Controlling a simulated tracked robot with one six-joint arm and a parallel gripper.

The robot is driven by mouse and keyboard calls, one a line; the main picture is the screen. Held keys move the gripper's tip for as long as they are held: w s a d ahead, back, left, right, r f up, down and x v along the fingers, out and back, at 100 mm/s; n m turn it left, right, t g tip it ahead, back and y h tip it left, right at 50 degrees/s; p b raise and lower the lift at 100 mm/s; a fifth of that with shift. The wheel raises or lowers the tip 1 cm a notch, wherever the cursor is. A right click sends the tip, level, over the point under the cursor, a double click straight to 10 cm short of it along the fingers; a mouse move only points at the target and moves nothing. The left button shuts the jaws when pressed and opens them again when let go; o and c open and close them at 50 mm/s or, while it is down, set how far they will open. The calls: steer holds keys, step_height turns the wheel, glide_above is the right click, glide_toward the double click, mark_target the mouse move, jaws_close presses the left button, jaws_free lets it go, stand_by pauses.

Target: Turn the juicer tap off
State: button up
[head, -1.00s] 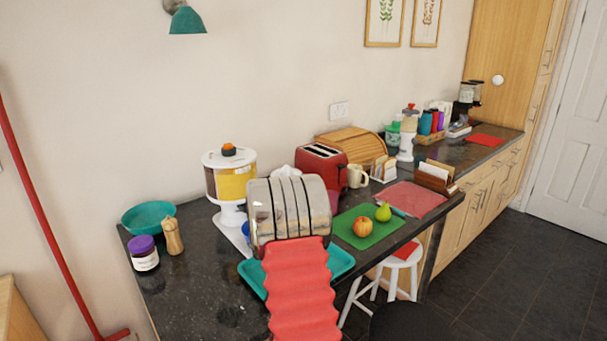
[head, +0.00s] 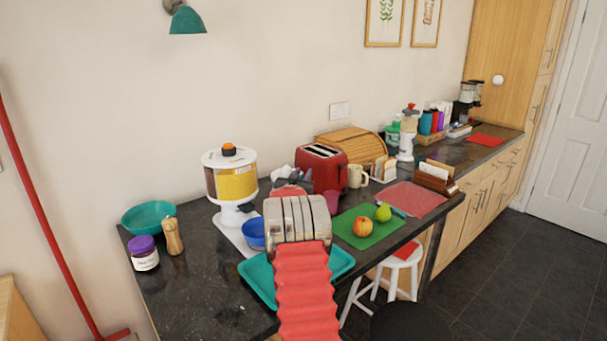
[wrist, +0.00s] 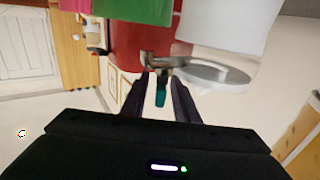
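A small grey metal tap (wrist: 163,60) with a teal lever (wrist: 161,91) is near the middle of the wrist view. My gripper (wrist: 162,77) is open, with one dark finger on each side of the lever; I cannot tell whether either finger touches it. A white cylinder with a round metal disc (wrist: 215,73) is right of the tap, and a red body (wrist: 138,38) is behind it. In the head view, a white dispenser with yellow contents (head: 236,183) stands on the counter. The tap cannot be made out there.
A red toaster (head: 322,167) stands close to my arm's far end. A blue bowl (head: 253,233) is by the dispenser's foot. A teal tray (head: 256,277) lies under my arm. A green board (head: 365,237) with an apple and a pear is to the right.

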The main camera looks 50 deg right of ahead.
steer(key=shift+w+d, duration=0.25)
steer(key=shift+d, duration=0.3)
jaws_close()
